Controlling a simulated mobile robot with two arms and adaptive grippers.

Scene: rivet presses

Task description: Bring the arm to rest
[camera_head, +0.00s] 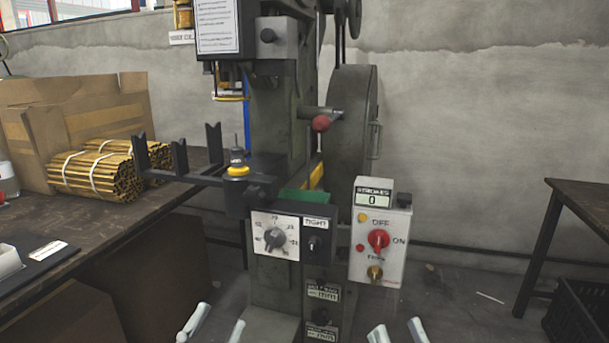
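My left gripper (213,328) shows at the bottom edge, left of centre. Its two pale fingertips are apart and nothing shows between them. My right gripper (398,333) shows at the bottom edge, right of centre. Its fingertips are also apart with nothing visible between them. Both grippers appear low in the picture, in front of the rivet press (282,130). The rest of both arms is out of view. The press carries a control box (380,245) with a red knob and a counter reading 0, and a dial panel (275,236).
A dark workbench (120,222) on the left holds cardboard boxes (75,110) and bundles of yellowish strips (95,172). A black bracket (185,160) juts left from the press. A dark table (585,200) and black crate (580,315) stand at right. Floor between is mostly clear.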

